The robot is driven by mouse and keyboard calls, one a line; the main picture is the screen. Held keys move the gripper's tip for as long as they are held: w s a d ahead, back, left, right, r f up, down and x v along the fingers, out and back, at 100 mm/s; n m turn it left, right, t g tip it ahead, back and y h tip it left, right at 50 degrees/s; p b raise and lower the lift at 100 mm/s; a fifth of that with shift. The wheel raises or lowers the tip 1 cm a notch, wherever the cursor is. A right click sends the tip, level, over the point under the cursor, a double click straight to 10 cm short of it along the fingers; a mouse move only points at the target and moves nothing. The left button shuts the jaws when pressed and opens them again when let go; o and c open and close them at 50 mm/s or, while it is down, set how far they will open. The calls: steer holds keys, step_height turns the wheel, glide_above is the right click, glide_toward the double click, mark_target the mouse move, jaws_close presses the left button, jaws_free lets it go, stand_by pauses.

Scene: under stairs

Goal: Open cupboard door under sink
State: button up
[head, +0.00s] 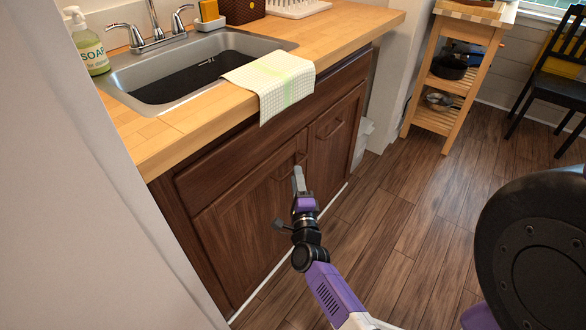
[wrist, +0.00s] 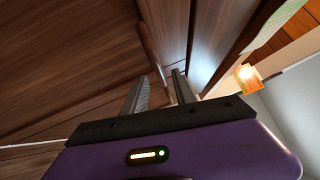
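The sink cupboard is dark brown wood with two doors, a left door (head: 245,225) and a right door (head: 336,140). Both look closed in the head view. The left door's handle (head: 291,166) is near its upper right corner, partly hidden by my gripper (head: 298,180). The right door's handle (head: 330,129) is in plain view. In the wrist view my gripper (wrist: 158,85) has its two fingers apart, with a wooden handle (wrist: 152,50) just beyond and partly between the fingertips. I cannot tell whether they touch it.
The wooden countertop (head: 190,115) overhangs the doors, with a sink (head: 190,70) and a draped towel (head: 270,80) above. A wall (head: 60,200) stands close on the left. A wooden trolley (head: 450,80) stands at the back right. The floor (head: 400,205) before the cupboard is clear.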

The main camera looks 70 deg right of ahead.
steer(key=shift+x, duration=2.3)
jaws_close()
